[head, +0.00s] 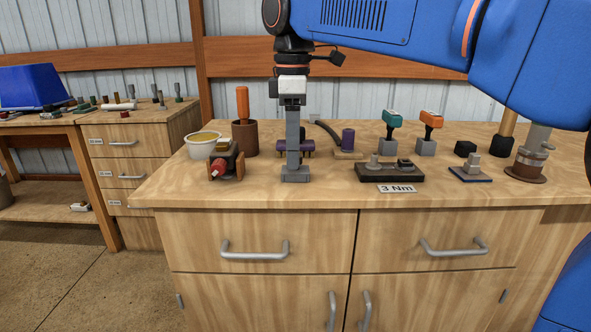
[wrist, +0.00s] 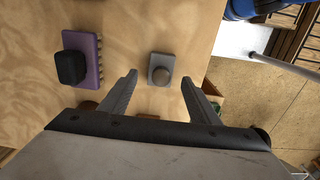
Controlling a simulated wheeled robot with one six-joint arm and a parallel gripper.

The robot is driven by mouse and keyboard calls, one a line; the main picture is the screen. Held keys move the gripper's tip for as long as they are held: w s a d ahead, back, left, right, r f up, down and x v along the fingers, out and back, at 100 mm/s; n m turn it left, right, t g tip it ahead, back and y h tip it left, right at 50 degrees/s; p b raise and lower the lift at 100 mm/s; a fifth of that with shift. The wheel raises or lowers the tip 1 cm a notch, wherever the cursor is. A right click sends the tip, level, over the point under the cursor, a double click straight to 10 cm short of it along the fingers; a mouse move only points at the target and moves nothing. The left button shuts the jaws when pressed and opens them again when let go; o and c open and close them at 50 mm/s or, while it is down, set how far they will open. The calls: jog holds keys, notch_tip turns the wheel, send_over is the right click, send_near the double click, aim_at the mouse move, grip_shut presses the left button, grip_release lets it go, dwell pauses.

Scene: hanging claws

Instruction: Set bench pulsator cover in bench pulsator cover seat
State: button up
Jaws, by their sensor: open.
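A small grey plate with a rounded knob (wrist: 160,72), which looks like the pulsator cover, lies on the bench near its front edge. It also shows in the head view (head: 295,175), at the foot of my gripper. My gripper (wrist: 159,78) is open, its two fingers pointing down at the bench with the grey piece seen between and beyond their tips. No contact shows. A purple toothed block with a dark top (wrist: 80,64) lies behind the grey piece; the arm partly hides it in the head view (head: 308,147). I cannot tell for certain which piece is the cover seat.
Left of my gripper stand a red-ended device (head: 218,168), a white bowl (head: 202,147) and a brown cup (head: 246,138). To the right are a purple cylinder (head: 347,141), a black 3 Nm stand (head: 375,176) and a blue-based grey part (head: 471,172). The bench front edge is close.

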jog(key=shift+d+f, duration=0.1)
jog(key=shift+f, duration=1.55)
jog(key=c, duration=1.1)
jog(key=shift+c, duration=0.2)
notch_tip(320, 180, up, 10)
jog(key=shift+r, duration=0.1)
